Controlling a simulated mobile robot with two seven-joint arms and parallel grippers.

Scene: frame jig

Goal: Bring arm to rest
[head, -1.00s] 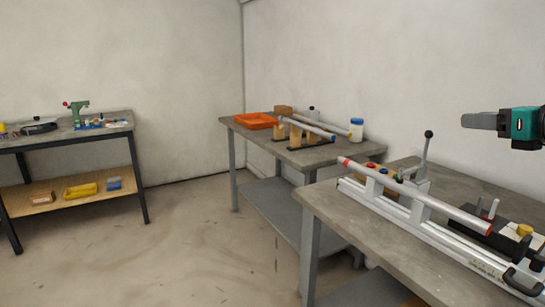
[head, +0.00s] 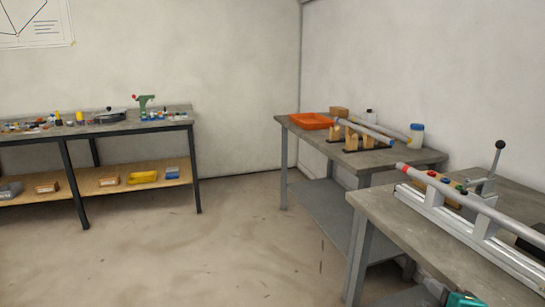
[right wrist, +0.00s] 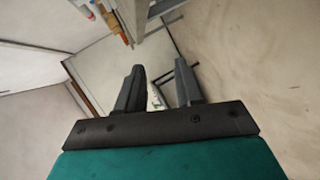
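My right gripper shows in the right wrist view (right wrist: 160,82). Its two dark fingers stand apart with nothing between them, and only floor, wall and distant furniture lie beyond them. In the head view only a small teal piece of my right arm (head: 466,299) shows at the bottom edge, low in front of the near bench (head: 385,225); its fingers cannot be made out there. My left gripper is in neither view.
The near bench carries a long aluminium jig (head: 470,225) with a grey tube (head: 450,190) and an upright lever (head: 495,160). Behind it stands a bench (head: 340,160) with an orange tray (head: 311,121). A left workbench (head: 110,130) holds small parts. Floor between is clear.

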